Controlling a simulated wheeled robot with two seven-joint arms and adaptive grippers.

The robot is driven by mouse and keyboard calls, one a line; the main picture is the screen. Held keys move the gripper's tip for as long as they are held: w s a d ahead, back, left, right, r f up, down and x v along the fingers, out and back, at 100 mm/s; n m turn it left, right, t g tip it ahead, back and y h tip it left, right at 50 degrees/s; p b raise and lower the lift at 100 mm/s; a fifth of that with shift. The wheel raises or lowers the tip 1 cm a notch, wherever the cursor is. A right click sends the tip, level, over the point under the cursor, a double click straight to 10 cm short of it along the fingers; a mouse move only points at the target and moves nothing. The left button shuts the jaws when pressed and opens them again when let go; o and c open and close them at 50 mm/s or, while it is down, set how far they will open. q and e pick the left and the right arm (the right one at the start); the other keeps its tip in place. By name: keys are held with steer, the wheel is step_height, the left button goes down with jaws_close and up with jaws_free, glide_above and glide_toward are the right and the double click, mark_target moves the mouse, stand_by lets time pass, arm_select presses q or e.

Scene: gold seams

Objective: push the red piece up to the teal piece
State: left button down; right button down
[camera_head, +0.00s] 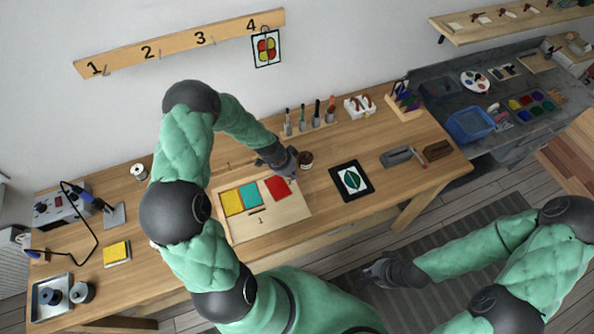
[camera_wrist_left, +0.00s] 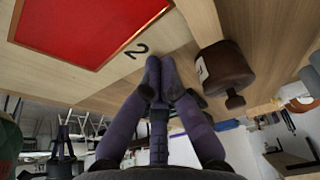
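The red piece (camera_head: 278,188) lies flat on a pale wooden board (camera_head: 285,222), with a narrow strip of board between it and the teal piece (camera_head: 250,195) to its left. A yellow piece (camera_head: 232,203) lies left of the teal one. My left gripper (camera_head: 292,175) is at the red piece's right side. In the left wrist view the red piece (camera_wrist_left: 90,25) has a gold edge, and my left fingertips (camera_wrist_left: 160,75) are together, with nothing between them, near a printed "2". My right gripper (camera_head: 375,272) hangs off the table's front; its fingers are too small to read.
A brown jar (camera_head: 306,158) stands just right of my left gripper and shows close in the left wrist view (camera_wrist_left: 225,70). A black-framed leaf picture (camera_head: 351,181) lies right of the board. Tools in a rack (camera_head: 310,128) stand behind.

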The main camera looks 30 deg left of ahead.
mark_target(282, 181)
arm_select(q)
steer(key=shift+s+a, duration=0.5)
steer(key=shift+s, duration=0.05)
steer(key=shift+s+a+f+b, duration=0.2)
steer(key=shift+s+a+b, duration=0.65)
steer(key=shift+b, duration=0.35)
steer(key=shift+s+a+r+b, duration=0.15)
steer(key=shift+s+a+b, duration=0.25)
